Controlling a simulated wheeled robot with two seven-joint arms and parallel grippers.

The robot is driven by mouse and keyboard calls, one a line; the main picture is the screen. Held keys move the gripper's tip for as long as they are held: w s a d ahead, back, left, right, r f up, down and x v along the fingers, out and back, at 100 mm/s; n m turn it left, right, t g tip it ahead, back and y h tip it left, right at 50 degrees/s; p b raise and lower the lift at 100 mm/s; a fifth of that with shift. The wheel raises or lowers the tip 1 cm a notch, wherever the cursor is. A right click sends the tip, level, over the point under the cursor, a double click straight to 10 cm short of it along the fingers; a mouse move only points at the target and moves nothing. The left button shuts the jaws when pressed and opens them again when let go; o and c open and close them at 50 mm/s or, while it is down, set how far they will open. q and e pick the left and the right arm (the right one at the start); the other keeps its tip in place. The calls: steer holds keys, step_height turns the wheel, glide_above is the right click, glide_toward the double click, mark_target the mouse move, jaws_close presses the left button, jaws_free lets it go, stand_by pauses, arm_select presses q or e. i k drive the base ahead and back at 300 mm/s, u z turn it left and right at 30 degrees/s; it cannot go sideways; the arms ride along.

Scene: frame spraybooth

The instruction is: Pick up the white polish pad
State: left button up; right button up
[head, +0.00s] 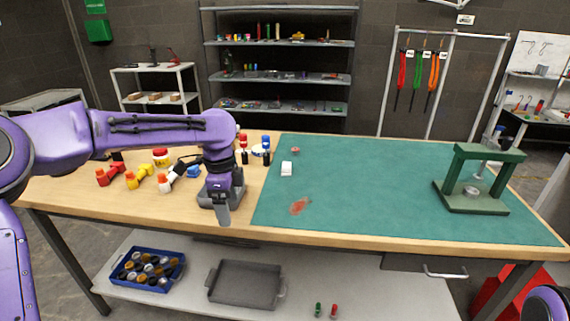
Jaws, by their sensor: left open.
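A small white block (286,168), which looks like the white polish pad, lies on the left part of the green mat (380,190). My left gripper (222,212) points down near the table's front edge, left of the mat. It is open, apart from the white block, to its left and nearer the front. The gap between its fingers is hard to see from this side. My right gripper is out of view; only a purple part of my right arm shows at the bottom right corner.
Red, yellow and white spray bottles (138,177) stand on the wood at left, behind and under my left arm. A green press frame (475,180) stands at the mat's right. A reddish patch (299,206) and small red item (295,150) lie on the mat; its middle is clear.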

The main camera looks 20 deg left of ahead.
mark_target(286, 169)
steer(key=z, duration=0.05)
steer(key=i, duration=1.25)
